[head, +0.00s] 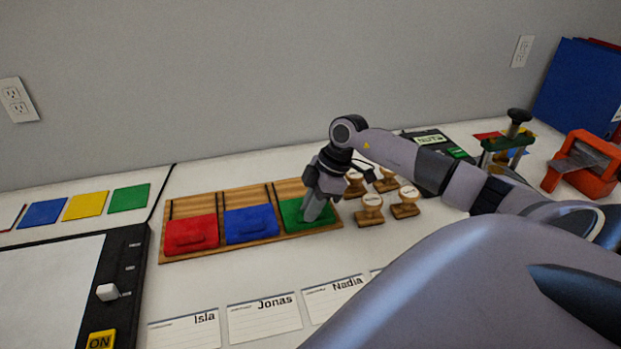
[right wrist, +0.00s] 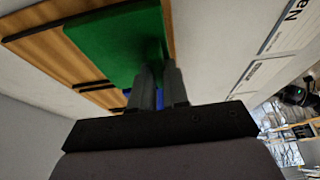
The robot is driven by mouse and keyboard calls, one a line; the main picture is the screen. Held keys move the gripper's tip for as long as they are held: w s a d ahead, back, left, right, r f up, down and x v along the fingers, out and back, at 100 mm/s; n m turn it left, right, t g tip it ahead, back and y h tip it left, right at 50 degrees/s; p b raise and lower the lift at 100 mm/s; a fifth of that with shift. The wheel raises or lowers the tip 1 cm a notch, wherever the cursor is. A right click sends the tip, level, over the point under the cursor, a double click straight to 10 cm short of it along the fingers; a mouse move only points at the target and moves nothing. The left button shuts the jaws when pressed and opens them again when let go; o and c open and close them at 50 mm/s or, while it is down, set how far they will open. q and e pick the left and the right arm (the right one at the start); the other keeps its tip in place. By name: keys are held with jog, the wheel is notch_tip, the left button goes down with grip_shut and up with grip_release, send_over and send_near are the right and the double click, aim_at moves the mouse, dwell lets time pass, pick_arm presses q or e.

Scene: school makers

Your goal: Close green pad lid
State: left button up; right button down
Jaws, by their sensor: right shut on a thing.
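The green pad lid (head: 292,217) is the rightmost of three coloured lids on a wooden tray (head: 268,197), and it looks flat there. My right gripper (head: 312,212) reaches down onto its right part, shut on the lid and hiding some of it. In the right wrist view the green lid (right wrist: 112,42) fills the upper middle, and the fingertips of my right gripper (right wrist: 157,75) meet its near edge. The part between the fingers is hidden. My left gripper is not in view.
A red lid (head: 191,234) and a blue lid (head: 251,224) lie left of the green one. Several wooden stamps (head: 369,209) stand close to the right. Name cards (head: 264,311) lie in front. A black-framed device (head: 127,256) is at the left.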

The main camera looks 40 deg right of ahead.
jog(key=c, duration=1.1)
grip_release()
jog(key=shift+s+a+f, duration=0.1)
jog(key=shift+s+a, duration=0.05)
jog(key=shift+s, duration=0.15)
jog(key=shift+r, duration=0.25)
jog(key=v, duration=0.6)
jog(key=shift+r, duration=0.35)
